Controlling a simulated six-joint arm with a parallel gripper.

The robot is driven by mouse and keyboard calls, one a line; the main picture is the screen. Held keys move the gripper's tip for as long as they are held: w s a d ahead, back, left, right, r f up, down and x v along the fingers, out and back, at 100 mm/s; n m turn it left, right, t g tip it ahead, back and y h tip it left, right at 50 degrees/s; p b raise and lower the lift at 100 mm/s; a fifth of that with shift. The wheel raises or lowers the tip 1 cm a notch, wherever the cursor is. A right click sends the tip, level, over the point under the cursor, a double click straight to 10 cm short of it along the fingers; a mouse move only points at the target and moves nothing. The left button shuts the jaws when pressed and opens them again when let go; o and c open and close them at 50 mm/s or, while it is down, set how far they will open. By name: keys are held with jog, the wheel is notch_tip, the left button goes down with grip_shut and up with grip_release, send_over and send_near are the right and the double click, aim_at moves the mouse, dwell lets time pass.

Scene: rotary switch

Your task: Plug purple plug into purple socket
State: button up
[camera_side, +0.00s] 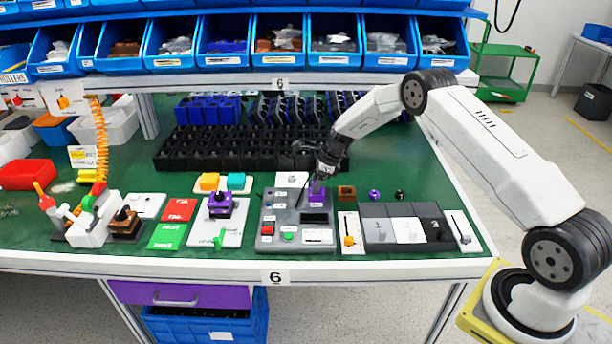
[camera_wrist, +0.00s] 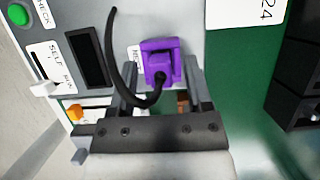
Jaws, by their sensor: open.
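A purple plug (camera_wrist: 160,70) with a curved black cable sits at the purple socket (camera_wrist: 150,47) on the grey panel in the wrist view. The plug appears to be in the socket, but how deeply I cannot tell. In the side view the purple socket (camera_side: 316,199) is at the right of the grey panel, and plug and socket blend together. My gripper (camera_side: 320,182) is just above them, pointing down. In the wrist view my gripper (camera_wrist: 162,80) is open, its fingers on either side of the plug, with visible gaps.
The grey panel (camera_side: 268,242) carries buttons and a dark display. A purple block with a dark knob (camera_side: 220,205) stands on a white plate to the left. A brown block (camera_side: 346,192) and a purple ball (camera_side: 374,195) lie to the right. Black bins (camera_side: 200,150) stand behind.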

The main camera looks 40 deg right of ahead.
jog(key=v, duration=1.1)
jog(key=shift+r, duration=0.35)
jog(key=shift+s, duration=0.1)
jog(key=s+a+r+n+h, duration=0.1)
jog(key=s+a+n, duration=0.4)
jog(key=s+n, duration=0.4)
jog(key=s+a+r+n+h, duration=0.1)
jog(key=s+a+r+n, duration=0.1)
jog(key=s+a+n, duration=0.4)
jog(key=s+a+r+n+h, duration=0.1)
jog(key=s+a+n, duration=0.5)
jog(key=s+n, duration=0.6)
jog(key=shift+s+a+r+g, duration=0.15)
jog(key=shift+a+r+g, duration=0.15)
jog(key=shift+r, duration=0.1)
